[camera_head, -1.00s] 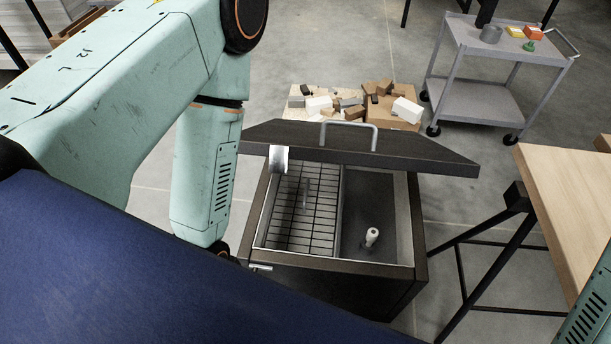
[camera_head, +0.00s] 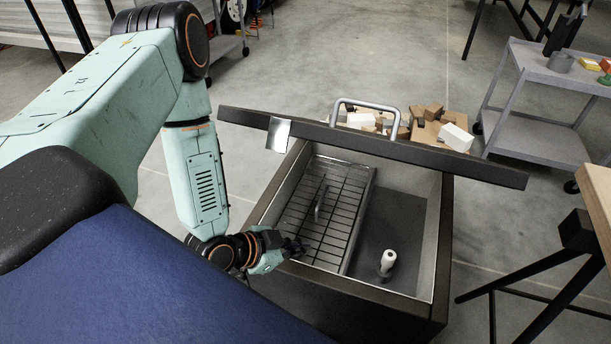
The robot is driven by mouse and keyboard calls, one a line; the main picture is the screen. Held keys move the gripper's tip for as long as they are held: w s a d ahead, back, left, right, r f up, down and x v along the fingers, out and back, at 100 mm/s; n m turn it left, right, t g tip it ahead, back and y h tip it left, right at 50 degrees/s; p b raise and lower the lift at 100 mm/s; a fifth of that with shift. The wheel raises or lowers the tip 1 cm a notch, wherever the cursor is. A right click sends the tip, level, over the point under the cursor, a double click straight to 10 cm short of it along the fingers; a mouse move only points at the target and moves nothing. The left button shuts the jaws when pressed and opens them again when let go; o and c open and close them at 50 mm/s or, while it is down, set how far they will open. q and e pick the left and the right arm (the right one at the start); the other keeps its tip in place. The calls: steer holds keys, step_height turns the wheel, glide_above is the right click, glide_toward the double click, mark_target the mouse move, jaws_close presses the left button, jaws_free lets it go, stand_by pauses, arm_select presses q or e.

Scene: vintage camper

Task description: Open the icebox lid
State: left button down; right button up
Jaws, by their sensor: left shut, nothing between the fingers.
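The icebox (camera_head: 442,265) is a dark box on the floor with its top open. Its lid (camera_head: 376,146) is raised and tilted up at the back, with a grey metal handle (camera_head: 366,104) at its upper edge and a metal latch plate (camera_head: 278,134) at its left. Inside are a wire rack (camera_head: 322,222) on the left and a white bottle-like item (camera_head: 387,262) on the right. My left gripper (camera_head: 296,247) is shut and empty at the front left rim, well below the lid and apart from it. My right gripper is out of view.
Cartons with small blocks (camera_head: 436,122) stand behind the lid. A grey cart (camera_head: 548,107) is at the back right, and a wooden table (camera_head: 598,200) is at the right edge. The floor left of the icebox is open.

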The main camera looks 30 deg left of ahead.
arm_select(q)
steer(key=w+a+r+m+t+h+b, duration=0.4)
steer(key=w+a+m+t+b, duration=0.15)
steer(key=m, duration=0.45)
steer(key=s+a+r+m+t+h+b, duration=0.25)
steer(key=s+r+m+h, duration=0.65)
steer(key=m, duration=1)
steer(key=w+d+r+h+p, duration=0.1)
steer(key=w+d+r, duration=0.3)
steer(key=w+r, duration=0.4)
steer(key=shift+w+d+r, duration=0.15)
steer(key=shift+w+d, duration=0.2)
steer(key=shift+d, duration=0.05)
steer(key=shift+p, duration=0.35)
